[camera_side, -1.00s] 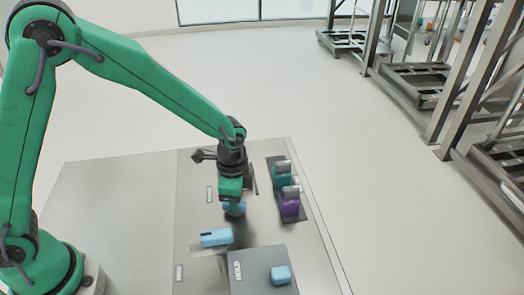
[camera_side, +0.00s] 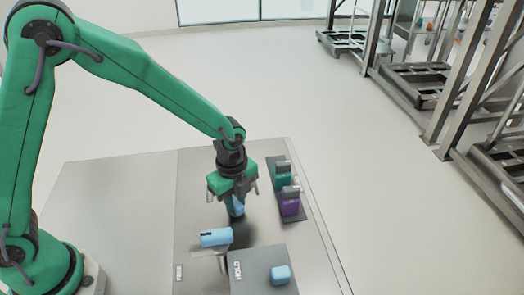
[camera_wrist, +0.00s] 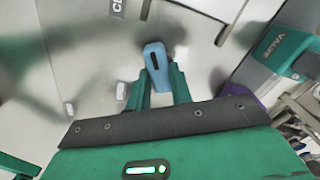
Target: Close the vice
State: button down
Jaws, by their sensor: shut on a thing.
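My gripper (camera_side: 236,207) is shut on a light blue piece with a dark slot (camera_side: 238,204), above the middle of the metal table. In the wrist view this blue piece (camera_wrist: 157,66) sits between the green fingertips. A second light blue block (camera_side: 216,237) with a dark slot lies just in front of the gripper, on a grey support. A teal unit (camera_side: 282,177) and a purple unit (camera_side: 289,204), each with a grey top part, stand on a dark strip right of the gripper. I cannot tell which of these is the vice.
A grey box marked HOLD (camera_side: 257,259) stands at the front of the table, with a light blue block (camera_side: 281,274) on top. The table's left part (camera_side: 115,195) is clear. Metal racks (camera_side: 420,80) stand on the floor at the far right.

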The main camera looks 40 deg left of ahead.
aim_at(236, 202)
jog(key=shift+r, duration=0.1)
dwell(0.3)
jog(key=c, duration=1.2)
grip_release()
jog(key=shift+c, duration=0.2)
jog(key=shift+r, duration=3.85)
